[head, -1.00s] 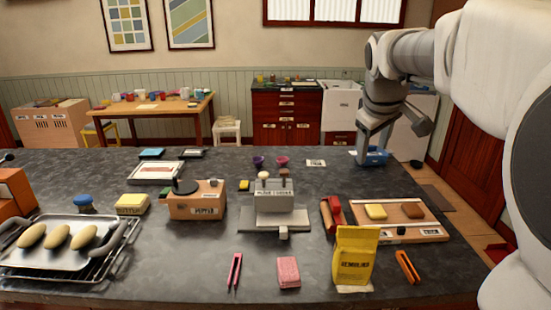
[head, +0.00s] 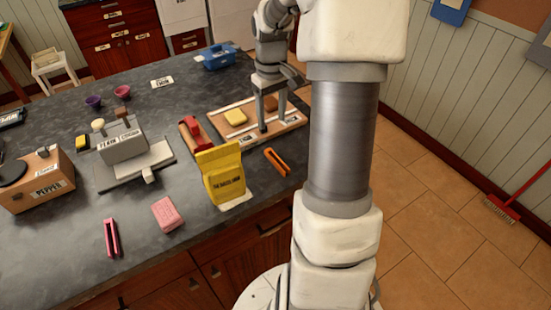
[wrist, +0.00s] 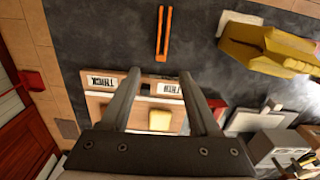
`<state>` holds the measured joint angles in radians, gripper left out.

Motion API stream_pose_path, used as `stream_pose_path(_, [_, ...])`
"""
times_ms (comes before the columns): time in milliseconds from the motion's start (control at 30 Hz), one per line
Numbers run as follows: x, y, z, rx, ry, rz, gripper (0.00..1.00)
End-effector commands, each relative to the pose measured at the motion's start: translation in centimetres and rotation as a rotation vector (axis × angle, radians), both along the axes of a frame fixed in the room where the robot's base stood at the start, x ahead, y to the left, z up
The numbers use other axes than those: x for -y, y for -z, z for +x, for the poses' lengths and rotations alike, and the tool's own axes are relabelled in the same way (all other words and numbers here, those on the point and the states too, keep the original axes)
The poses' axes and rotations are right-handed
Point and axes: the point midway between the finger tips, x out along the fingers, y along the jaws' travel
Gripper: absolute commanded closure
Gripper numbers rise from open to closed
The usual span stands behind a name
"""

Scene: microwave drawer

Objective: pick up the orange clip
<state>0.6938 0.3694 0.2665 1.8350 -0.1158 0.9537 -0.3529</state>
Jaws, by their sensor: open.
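The orange clip (head: 277,161) lies on the dark counter near its front right edge, between the yellow bag and the board's front side. It also shows in the wrist view (wrist: 163,32), upright in the picture at top centre, beyond my fingertips. My gripper (head: 273,118) is open and empty, pointing down over the wooden board. In the wrist view my fingers (wrist: 161,75) are spread apart, with the board's two labels between and beside them. The clip is apart from both fingers.
The yellow bag (head: 222,172) stands close left of the clip. The wooden board (head: 290,123) holds a yellow block (head: 235,117) and a brown one. A red object (head: 190,135) lies left of it. A pink block (head: 167,213) and pink clip (head: 110,237) lie farther left.

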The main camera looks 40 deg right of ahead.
Motion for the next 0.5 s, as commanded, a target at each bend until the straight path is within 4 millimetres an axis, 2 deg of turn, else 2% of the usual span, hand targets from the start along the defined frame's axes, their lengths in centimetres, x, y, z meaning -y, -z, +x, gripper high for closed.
stream_pose_path(33, [0.0,1.4,-0.1,-0.005,0.0,0.003,0.38])
stream_pose_path(200, [-0.1,4.8,0.0,-0.004,-0.002,0.002,0.38])
stream_pose_path(333, [-0.1,6.4,0.0,-0.001,-0.001,0.001,0.38])
stream_pose_path(500, [-0.1,7.4,0.1,0.0,-0.002,-0.001,0.38])
